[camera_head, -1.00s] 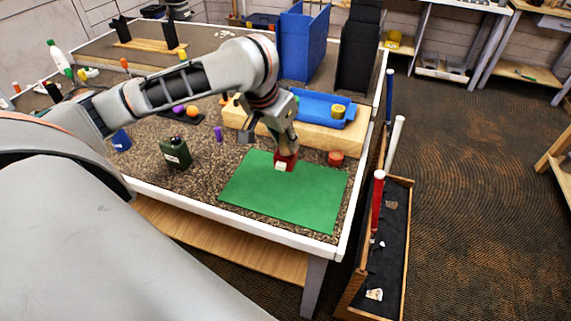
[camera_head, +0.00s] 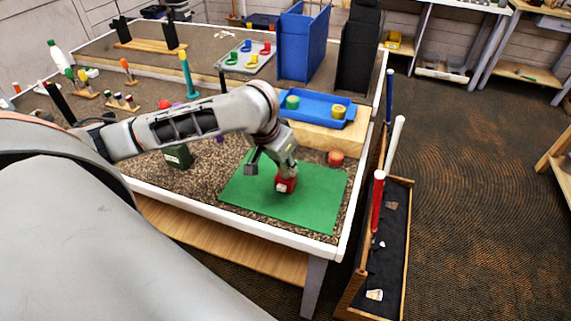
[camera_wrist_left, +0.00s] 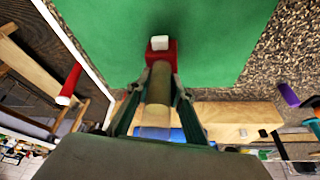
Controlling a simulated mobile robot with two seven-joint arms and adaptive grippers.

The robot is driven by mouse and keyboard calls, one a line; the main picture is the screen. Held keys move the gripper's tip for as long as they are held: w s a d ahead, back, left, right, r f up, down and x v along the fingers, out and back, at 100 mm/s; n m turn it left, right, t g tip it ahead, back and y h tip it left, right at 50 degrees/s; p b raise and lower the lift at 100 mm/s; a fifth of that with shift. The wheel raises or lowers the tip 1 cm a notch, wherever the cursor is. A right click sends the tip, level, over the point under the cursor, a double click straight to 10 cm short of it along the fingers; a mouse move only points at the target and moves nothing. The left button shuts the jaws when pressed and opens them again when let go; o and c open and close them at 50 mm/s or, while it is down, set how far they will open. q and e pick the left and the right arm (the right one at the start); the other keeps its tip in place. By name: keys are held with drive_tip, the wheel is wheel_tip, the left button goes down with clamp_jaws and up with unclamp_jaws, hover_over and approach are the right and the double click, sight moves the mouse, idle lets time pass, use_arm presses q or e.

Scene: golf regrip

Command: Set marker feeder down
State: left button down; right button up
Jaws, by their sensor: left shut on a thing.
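The marker feeder appears to be the small red block with a white piece on it (camera_head: 285,185). It is at the green mat (camera_head: 315,197) in the head view; I cannot tell whether it touches the mat. My left gripper (camera_head: 282,172) is shut on it from above. In the left wrist view the red feeder (camera_wrist_left: 161,60) shows between the fingertips, its white piece (camera_wrist_left: 159,43) toward the top of the picture, with green mat around it. My right gripper is not in view.
A red round piece (camera_head: 335,158) stands beyond the mat. A blue tray (camera_head: 312,104) with round pieces sits on a wooden block (camera_head: 330,138). A dark green can (camera_head: 178,157) is left, partly behind my arm. Golf clubs (camera_head: 378,200) stand right of the table.

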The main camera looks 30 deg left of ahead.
use_arm(q)
drive_tip(key=shift+f, duration=0.15)
drive_tip(key=c, duration=1.8)
unclamp_jaws()
drive_tip(key=shift+o, duration=0.2)
drive_tip(key=v, duration=1.2)
drive_tip(key=shift+r, duration=0.25)
